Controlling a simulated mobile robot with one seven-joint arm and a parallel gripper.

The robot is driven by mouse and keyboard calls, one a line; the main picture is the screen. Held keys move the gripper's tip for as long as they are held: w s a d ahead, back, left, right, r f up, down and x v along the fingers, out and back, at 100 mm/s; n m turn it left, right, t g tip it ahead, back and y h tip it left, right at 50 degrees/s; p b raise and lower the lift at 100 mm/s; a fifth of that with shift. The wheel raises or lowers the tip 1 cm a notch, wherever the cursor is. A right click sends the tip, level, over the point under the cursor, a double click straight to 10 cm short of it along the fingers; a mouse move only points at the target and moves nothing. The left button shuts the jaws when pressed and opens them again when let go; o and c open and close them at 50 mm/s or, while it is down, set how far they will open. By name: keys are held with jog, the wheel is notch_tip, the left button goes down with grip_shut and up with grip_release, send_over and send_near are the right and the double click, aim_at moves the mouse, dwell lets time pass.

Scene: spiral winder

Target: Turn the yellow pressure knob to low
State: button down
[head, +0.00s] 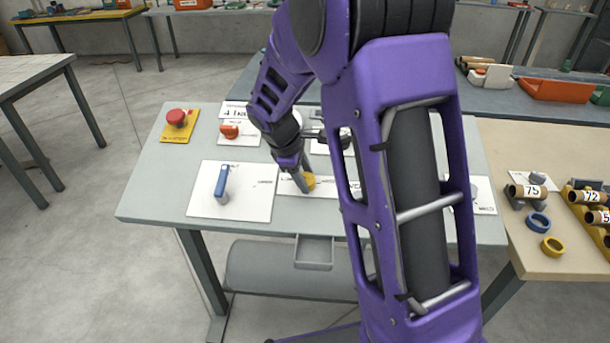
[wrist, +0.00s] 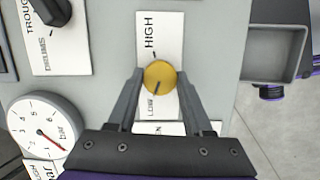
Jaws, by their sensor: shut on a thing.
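The yellow pressure knob (wrist: 160,77) stands on a white label plate (wrist: 172,30) marked HIGH above it and LOW below it in the wrist view. A dark pointer line on the knob's face runs down and slightly left, toward the LOW side. My gripper (wrist: 159,82) has one finger on each side of the knob and is shut on it. In the head view the knob (head: 309,181) shows partly beside my gripper's fingers (head: 300,180) on the grey panel table (head: 150,200). My arm hides the panel to its right.
A round bar gauge (wrist: 45,125) with a red needle and a black trough knob (wrist: 52,10) sit left in the wrist view. In the head view, a blue lever (head: 222,183), a red mushroom button (head: 176,117) and an orange-red knob (head: 229,131) stand left of my gripper.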

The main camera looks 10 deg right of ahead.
jog(key=shift+n, duration=0.6)
jog(key=shift+c, duration=1.5)
grip_release()
jog(key=shift+r, duration=0.1)
jog(key=v, duration=1.7)
jog(key=shift+s+a+p, duration=0.25)
jog(key=shift+p, duration=0.1)
